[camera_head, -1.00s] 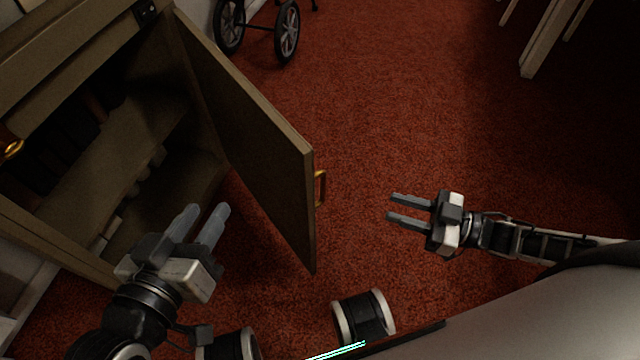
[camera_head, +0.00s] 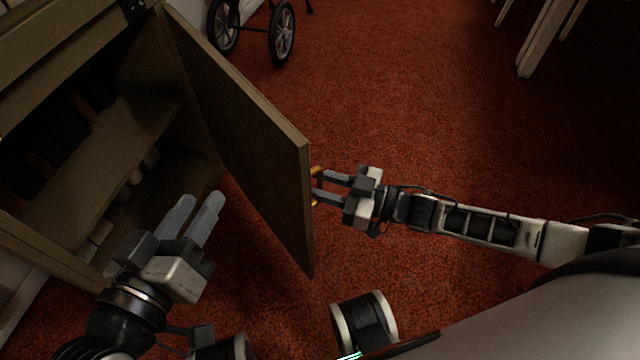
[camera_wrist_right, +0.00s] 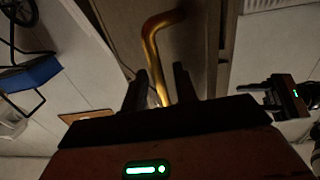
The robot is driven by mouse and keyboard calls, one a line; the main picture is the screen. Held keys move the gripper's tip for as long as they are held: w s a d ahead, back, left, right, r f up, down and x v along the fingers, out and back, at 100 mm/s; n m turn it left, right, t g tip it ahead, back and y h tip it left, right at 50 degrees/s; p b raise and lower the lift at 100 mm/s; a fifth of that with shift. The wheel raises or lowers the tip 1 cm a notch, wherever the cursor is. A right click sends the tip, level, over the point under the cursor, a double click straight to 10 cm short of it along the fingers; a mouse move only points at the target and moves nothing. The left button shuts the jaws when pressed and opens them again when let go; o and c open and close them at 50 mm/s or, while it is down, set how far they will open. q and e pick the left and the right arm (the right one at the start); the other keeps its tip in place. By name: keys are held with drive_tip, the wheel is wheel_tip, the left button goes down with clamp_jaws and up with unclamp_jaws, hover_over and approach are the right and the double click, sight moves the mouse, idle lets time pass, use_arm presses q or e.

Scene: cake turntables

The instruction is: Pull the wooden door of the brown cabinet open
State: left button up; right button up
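The brown cabinet (camera_head: 60,60) stands at the left in the head view, with its wooden door (camera_head: 240,140) swung wide open toward me. A brass handle (camera_head: 317,172) is on the door's outer face near its free edge. My right gripper (camera_head: 320,186) is at the handle with its fingers apart. In the right wrist view the brass handle (camera_wrist_right: 157,50) runs down between the two fingers (camera_wrist_right: 158,90); I cannot tell if they touch it. My left gripper (camera_head: 200,208) is open and empty in front of the cabinet opening, left of the door.
Dark items stand on the cabinet's shelf (camera_head: 110,135). A wheeled frame (camera_head: 250,30) stands behind the door, and pale furniture legs (camera_head: 540,40) show at the upper right.

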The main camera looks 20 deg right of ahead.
use_arm(q)
drive_tip(key=shift+r, duration=0.45)
use_arm(e)
drive_tip(key=shift+w+a, duration=0.1)
drive_tip(key=shift+a, duration=0.05)
